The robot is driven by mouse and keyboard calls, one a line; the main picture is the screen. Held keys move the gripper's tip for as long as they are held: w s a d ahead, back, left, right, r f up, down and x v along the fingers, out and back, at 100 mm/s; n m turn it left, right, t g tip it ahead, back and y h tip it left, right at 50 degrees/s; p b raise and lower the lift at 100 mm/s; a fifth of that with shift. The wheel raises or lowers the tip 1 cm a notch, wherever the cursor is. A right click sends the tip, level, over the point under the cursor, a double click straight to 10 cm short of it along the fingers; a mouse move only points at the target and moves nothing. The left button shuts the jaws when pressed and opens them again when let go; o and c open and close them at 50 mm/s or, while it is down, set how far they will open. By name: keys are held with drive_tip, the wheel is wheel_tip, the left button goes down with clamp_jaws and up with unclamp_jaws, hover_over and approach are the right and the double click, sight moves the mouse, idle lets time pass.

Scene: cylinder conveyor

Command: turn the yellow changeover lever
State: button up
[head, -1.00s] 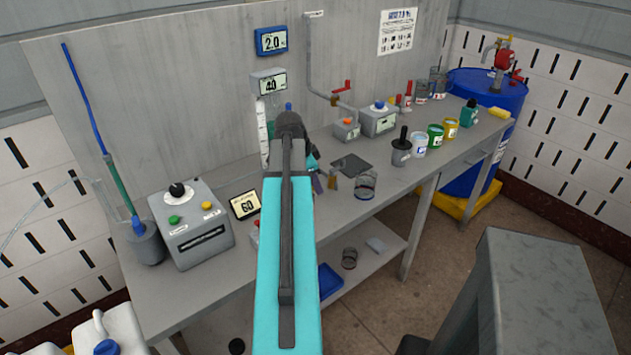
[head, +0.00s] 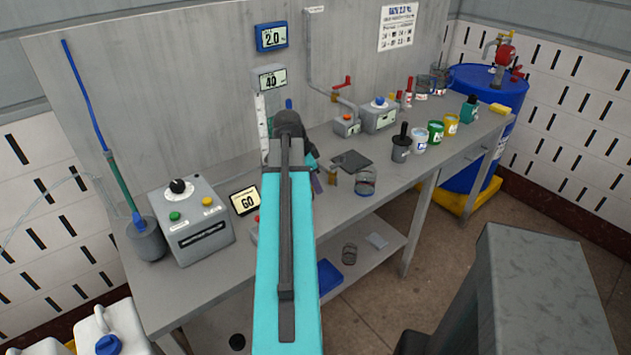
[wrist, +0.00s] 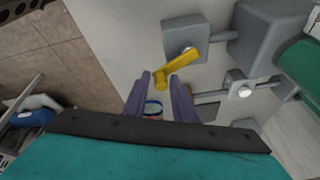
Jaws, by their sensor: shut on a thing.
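The yellow changeover lever (wrist: 181,62) shows in the wrist view, mounted on a grey block (wrist: 186,33). It slants down and left from its pivot, and its lower end lies at my gripper. My gripper (wrist: 160,83) has two purple fingers, one on each side of that lower end, and is shut on the lever. In the head view my own arm hides the lever, and only a little purple of my gripper (head: 317,184) shows beside the arm.
Grey fittings with a silver bolt (wrist: 244,90) and a green cylinder (wrist: 301,66) lie right of the lever. A blue drum (head: 470,150) stands at the far end.

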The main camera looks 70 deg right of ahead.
drive_tip(key=shift+w+a, duration=0.2)
drive_tip(key=shift+a, duration=0.05)
drive_tip(key=shift+w+a, duration=0.15)
drive_tip(key=shift+a, duration=0.35)
drive_tip(key=o, duration=1.6)
drive_tip(key=shift+d, duration=0.1)
drive_tip(key=shift+c, duration=0.2)
drive_tip(key=shift+r, duration=0.1)
drive_tip(key=shift+p+v, duration=1.65)
drive_tip(key=shift+v, duration=0.8)
drive_tip(key=shift+s, duration=0.2)
